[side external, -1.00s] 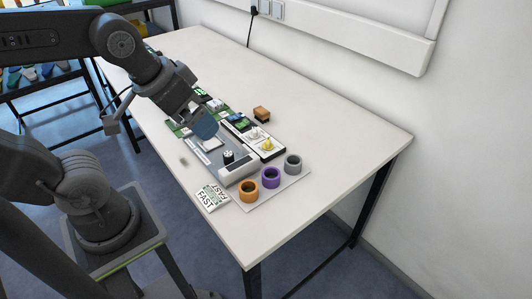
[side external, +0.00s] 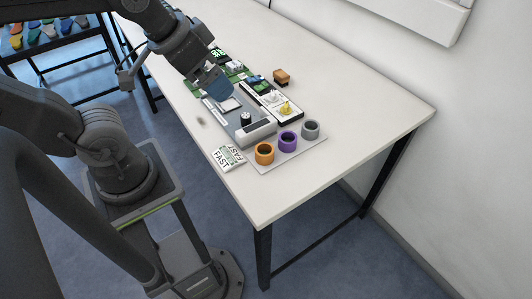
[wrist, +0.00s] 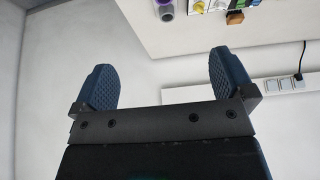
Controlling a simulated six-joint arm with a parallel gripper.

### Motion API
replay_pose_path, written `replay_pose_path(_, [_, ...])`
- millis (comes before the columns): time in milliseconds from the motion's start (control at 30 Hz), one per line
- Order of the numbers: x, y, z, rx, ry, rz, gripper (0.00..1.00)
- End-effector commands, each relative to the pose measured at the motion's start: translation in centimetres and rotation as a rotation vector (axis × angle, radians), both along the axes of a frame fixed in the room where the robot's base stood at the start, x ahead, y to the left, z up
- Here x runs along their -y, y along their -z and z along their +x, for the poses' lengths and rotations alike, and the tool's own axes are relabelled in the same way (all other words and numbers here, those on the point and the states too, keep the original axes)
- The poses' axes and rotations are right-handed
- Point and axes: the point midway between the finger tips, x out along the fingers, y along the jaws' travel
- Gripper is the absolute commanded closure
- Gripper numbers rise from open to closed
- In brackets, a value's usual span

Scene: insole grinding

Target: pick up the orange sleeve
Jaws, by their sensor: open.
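The orange sleeve (side external: 264,153) is a short upright ring at the near left of a row of three on a pale plate (side external: 290,157). The purple sleeve (side external: 287,142) and the grey sleeve (side external: 310,130) stand beside it. My gripper (side external: 222,92) is above the grey device, up and left of the orange sleeve and apart from it. In the wrist view my gripper (wrist: 163,85) shows two blue pads spread wide with nothing between them. The purple sleeve (wrist: 165,8) is at the top edge there; the orange one is out of that view.
A black-edged tray (side external: 272,102) and a brown block (side external: 281,76) are farther back. The table (side external: 365,105) is clear on the right.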

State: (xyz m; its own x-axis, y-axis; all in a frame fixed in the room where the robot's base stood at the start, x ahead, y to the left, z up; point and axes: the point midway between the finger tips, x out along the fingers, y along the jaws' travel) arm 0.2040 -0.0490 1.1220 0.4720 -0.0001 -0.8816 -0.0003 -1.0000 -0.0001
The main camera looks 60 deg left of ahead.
Motion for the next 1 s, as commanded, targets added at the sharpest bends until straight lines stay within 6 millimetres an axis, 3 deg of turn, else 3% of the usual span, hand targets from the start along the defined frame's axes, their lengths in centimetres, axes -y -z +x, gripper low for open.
replay_pose_path(467, [0.00, 0.00, 0.01, 0.000, 0.000, 0.000, 0.00])
replay_pose_path(800, [0.00, 0.00, 0.00, 0.000, 0.000, 0.000, 0.31])
replay_pose_path(1000, [0.00, 0.00, 0.01, 0.000, 0.000, 0.000, 0.32])
